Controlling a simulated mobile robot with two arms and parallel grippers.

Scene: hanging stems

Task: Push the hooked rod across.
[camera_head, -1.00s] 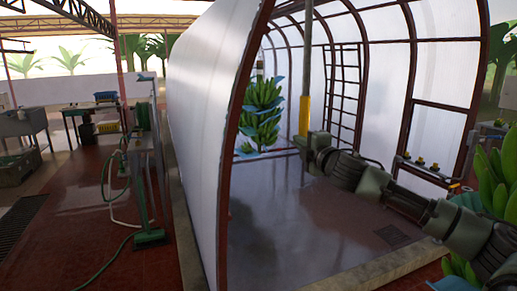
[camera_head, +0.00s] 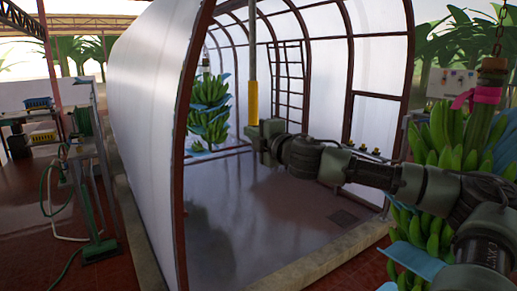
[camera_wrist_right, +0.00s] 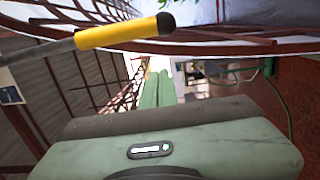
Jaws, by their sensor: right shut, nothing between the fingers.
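The hooked rod (camera_head: 252,50) is a thin grey pole hanging upright from above the picture, with a yellow sleeve (camera_head: 251,100) at its lower end. Its hook is out of view. My right gripper (camera_head: 257,140) is shut and empty, right by the sleeve's lower end in the head view. In the right wrist view the rod (camera_wrist_right: 35,52) and its yellow sleeve (camera_wrist_right: 120,33) cross the upper left, above my shut green fingers (camera_wrist_right: 157,90). I cannot tell whether they touch. My left gripper is not in view.
A white arched tunnel (camera_head: 140,110) with a red-brown frame surrounds an open floor (camera_head: 240,200). A green banana stem (camera_head: 209,108) hangs inside it, left of the rod. Another banana stem (camera_head: 445,130) hangs at the right, close to my arm. A green stand (camera_head: 95,200) with a hose is at the left.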

